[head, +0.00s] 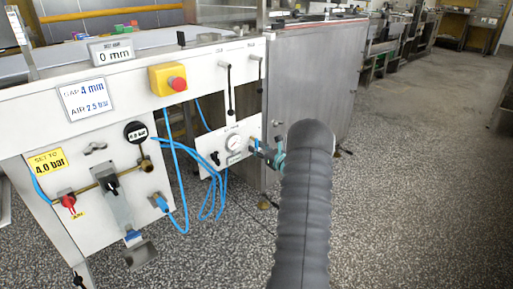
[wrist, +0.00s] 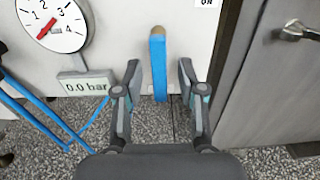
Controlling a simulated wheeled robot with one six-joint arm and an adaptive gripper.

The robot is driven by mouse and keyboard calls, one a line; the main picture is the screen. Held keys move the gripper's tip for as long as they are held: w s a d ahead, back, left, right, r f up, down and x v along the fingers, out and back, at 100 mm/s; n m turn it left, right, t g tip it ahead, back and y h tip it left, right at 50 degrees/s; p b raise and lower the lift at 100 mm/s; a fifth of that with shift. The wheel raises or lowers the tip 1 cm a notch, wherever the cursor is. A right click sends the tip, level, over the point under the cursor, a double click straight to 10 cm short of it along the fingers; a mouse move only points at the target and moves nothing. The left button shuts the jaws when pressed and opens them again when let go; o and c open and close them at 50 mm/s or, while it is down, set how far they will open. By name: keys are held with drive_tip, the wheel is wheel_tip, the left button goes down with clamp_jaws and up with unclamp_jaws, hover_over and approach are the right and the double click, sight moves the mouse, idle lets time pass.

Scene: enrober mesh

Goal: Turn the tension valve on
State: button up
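The tension valve's blue lever (wrist: 158,70) hangs straight down on the white panel in the wrist view. A cut-off label reading "ON" (wrist: 207,3) is up and to its right. My gripper (wrist: 159,82) is open, with one finger on each side of the lever and a visible gap to each. A round gauge (wrist: 50,22) and a display reading 0.0 bar (wrist: 87,86) are left of the lever. In the head view, the gauge (head: 233,143) sits on the small lower panel; my gripper (head: 270,152) and arm hide much of the valve.
Blue hoses (head: 208,190) hang left of the panel. A red-handled air valve (head: 68,203) and a red stop button (head: 177,84) are farther left. A grey cabinet door (wrist: 262,80) with a metal handle (wrist: 297,32) is close on the right. The speckled floor right of my arm is clear.

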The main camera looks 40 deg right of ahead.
drive_tip(key=shift+w, duration=0.45)
clamp_jaws()
